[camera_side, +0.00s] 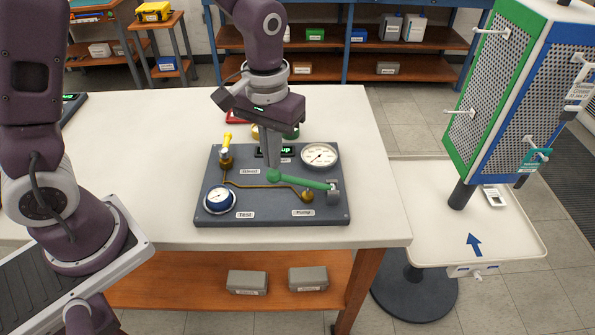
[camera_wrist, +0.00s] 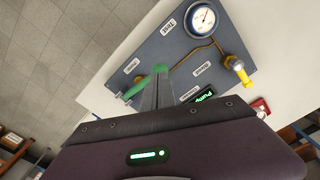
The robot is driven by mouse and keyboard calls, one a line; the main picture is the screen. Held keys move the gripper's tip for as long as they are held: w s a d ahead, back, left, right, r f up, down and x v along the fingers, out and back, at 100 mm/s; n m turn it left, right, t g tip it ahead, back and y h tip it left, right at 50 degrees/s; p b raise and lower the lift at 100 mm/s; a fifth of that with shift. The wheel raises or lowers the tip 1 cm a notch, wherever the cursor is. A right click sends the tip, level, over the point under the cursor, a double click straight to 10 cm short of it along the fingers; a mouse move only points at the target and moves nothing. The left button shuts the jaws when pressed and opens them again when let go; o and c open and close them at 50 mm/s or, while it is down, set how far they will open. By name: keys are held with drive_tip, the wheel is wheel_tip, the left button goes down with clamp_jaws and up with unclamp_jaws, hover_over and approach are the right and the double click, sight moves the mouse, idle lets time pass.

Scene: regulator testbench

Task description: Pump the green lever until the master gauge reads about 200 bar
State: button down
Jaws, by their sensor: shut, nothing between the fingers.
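The green lever (camera_side: 305,182) runs left from a grey pivot on the right of the dark testbench panel (camera_side: 275,215), near the "Pump" label. It lies low, almost level; it also shows in the wrist view (camera_wrist: 139,86). My gripper (camera_side: 272,168) is shut and empty. Its fingertips are at the lever's free left end; I cannot tell whether they touch it. A large white-faced gauge (camera_side: 320,156) sits at the panel's upper right. A smaller blue-rimmed gauge (camera_side: 219,199) sits by the "Test" label, also in the wrist view (camera_wrist: 202,19). The needle readings are too small to tell.
A yellow-handled brass valve (camera_side: 226,150) stands at the panel's back left. A brass pipe (camera_side: 255,184) crosses the panel. Red and green items stand behind it, partly hidden by my arm. The white table is clear around the panel's front and sides.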

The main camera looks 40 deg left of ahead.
sight(273, 173)
drive_tip(key=shift+f, duration=2.6)
drive_tip(key=shift+r, duration=2.6)
